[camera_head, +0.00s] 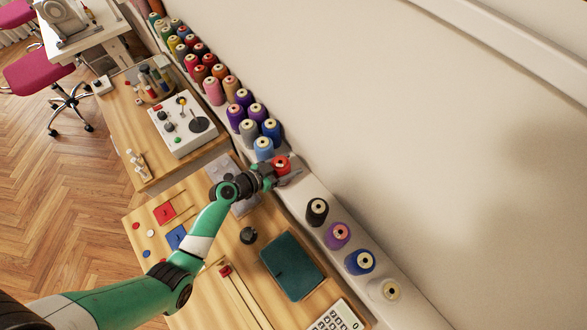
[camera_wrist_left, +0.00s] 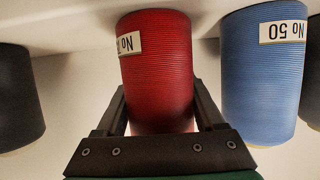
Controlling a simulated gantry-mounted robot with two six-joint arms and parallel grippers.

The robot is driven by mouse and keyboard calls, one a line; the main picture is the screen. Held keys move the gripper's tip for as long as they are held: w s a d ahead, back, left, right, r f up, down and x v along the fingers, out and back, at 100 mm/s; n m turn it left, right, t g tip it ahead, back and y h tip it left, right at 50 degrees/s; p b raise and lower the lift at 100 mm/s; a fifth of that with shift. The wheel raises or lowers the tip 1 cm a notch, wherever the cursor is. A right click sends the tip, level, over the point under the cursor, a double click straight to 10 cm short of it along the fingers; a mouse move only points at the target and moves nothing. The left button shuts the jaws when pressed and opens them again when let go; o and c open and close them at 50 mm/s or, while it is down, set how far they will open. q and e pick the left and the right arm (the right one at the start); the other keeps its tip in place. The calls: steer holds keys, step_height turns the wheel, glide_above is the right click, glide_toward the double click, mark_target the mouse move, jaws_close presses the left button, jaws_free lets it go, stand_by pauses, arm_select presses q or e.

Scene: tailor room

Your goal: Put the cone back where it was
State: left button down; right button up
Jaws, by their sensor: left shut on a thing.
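My left gripper (camera_head: 276,175) is shut on a red thread cone (camera_head: 281,163) at the white ledge (camera_head: 310,190) along the wall. In the left wrist view the red cone (camera_wrist_left: 157,70) stands between the two fingers (camera_wrist_left: 160,110), with a white label near one end. Whether its base touches the ledge is hard to tell. A light blue cone (camera_head: 263,148) stands just beside it; it also shows in the left wrist view (camera_wrist_left: 262,80), apart from the fingers. A black cone (camera_head: 317,210) stands on the other side, with a gap. My right gripper is not in view.
Several coloured cones (camera_head: 213,90) crowd the ledge toward the upper left. Purple (camera_head: 337,235), blue (camera_head: 360,261) and white (camera_head: 384,290) cones stand toward the lower right.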

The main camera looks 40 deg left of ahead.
arm_select(q)
steer(key=shift+a+r, duration=0.1)
steer(key=shift+a, duration=0.05)
jaws_free()
steer(key=shift+r, duration=0.1)
steer(key=p+v, duration=0.2)
steer(key=v, duration=1)
